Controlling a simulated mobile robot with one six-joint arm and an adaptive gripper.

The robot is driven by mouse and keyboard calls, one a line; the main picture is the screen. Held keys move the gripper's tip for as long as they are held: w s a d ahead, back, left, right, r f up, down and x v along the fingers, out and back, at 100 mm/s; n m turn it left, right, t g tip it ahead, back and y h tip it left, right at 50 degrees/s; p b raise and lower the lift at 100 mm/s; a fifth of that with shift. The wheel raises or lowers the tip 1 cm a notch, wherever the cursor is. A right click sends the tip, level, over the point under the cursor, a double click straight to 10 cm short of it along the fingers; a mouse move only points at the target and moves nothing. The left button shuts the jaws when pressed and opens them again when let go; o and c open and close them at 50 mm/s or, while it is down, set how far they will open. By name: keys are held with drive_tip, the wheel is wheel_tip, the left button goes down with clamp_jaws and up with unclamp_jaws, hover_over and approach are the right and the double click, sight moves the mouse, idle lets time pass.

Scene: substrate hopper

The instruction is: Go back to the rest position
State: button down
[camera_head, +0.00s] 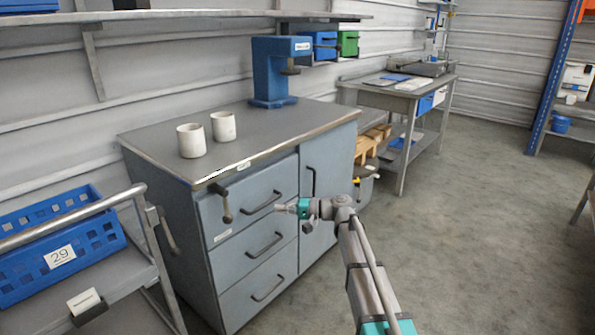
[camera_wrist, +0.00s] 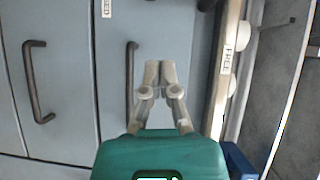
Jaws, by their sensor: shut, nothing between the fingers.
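My gripper (camera_head: 281,207) is in front of the grey cabinet (camera_head: 252,237), near its top drawer. In the wrist view my gripper (camera_wrist: 160,72) points toward the drawer fronts, its two fingers together and nothing between them. The top drawer's dark handle (camera_head: 265,203) is close behind the fingertips in the head view. I cannot tell whether the gripper touches the drawer front. The drawers look closed.
Two white cups (camera_head: 191,140) (camera_head: 223,126) and a blue press (camera_head: 270,72) stand on the cabinet top. A trolley with a blue crate (camera_head: 105,239) is at left. A workbench (camera_head: 385,98) stands behind. The floor at right (camera_head: 480,220) is clear.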

drive_tip(key=s+d+f+h, duration=0.9)
drive_tip(key=s+d+f, duration=0.4)
drive_tip(key=s+d+f+h+p, duration=0.1)
drive_tip(key=s+d+f+h, duration=0.2)
drive_tip(key=s+d+h, duration=0.8)
drive_tip(key=d+r+y+p, duration=0.1)
drive_tip(key=d+r+p, duration=0.1)
drive_tip(key=r+p, duration=1.5)
drive_tip(key=d+r+y+p, duration=0.1)
drive_tip(key=d+r+p, duration=0.1)
drive_tip(key=r+p, duration=1.5)
drive_tip(key=shift+s+r+g+y+p, duration=0.15)
drive_tip(key=shift+s+g+y+p, duration=0.15)
drive_tip(key=shift+y, duration=0.1)
